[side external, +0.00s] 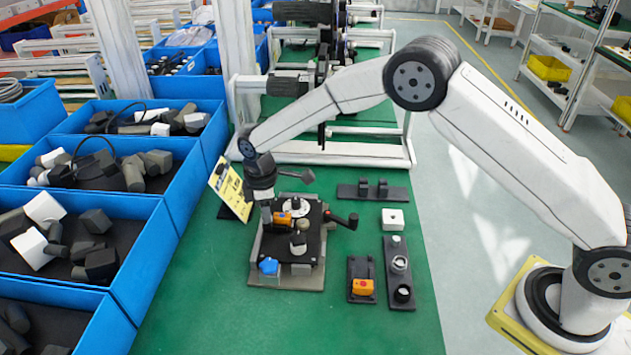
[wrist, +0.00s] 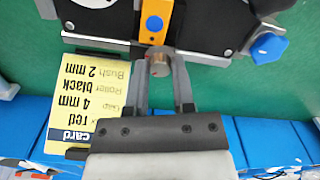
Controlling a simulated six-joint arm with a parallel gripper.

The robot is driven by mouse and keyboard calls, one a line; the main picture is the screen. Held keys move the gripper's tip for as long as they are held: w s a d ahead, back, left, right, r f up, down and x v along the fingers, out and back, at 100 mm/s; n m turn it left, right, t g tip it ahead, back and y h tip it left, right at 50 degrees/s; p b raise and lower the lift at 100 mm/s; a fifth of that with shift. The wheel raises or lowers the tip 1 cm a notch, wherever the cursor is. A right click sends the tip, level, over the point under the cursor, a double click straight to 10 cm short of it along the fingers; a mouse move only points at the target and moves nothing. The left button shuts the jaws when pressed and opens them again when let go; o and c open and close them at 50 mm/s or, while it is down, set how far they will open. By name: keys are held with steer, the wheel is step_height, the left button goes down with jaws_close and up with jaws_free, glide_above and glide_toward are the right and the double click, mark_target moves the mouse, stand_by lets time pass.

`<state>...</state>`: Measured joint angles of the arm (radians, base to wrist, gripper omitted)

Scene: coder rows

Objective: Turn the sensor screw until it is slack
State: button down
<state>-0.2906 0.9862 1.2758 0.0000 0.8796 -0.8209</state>
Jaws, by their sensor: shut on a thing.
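The sensor is an orange block on the black plate of the coder; it shows in the wrist view (wrist: 156,22) and the side view (side external: 283,218). The sensor screw (wrist: 160,66) is a small round brownish-metal head at the near end of the orange block in the wrist view. My gripper (wrist: 161,61) has one finger on each side of the screw head and is shut on it. In the side view my gripper (side external: 267,212) is at the coder's left edge, beside the orange block; the screw is hidden there. I cannot tell how tight the screw is.
A blue knob (side external: 268,266) and a black crank handle (side external: 342,220) stick out from the coder. A yellow card (side external: 230,188) stands close by on the left. Blue bins (side external: 165,250) line the left. Black holders with parts (side external: 361,272) lie to the right.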

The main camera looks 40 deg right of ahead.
steer(key=shift+n, duration=0.5)
steer(key=n, duration=0.4)
steer(key=shift+n, duration=0.3)
steer(key=n, duration=0.5)
steer(key=shift+r, duration=0.1)
steer(key=c, duration=0.6)
jaws_free()
steer(key=m, duration=0.4)
steer(key=shift+m, duration=0.3)
steer(key=m, duration=0.5)
steer(key=shift+m, duration=0.3)
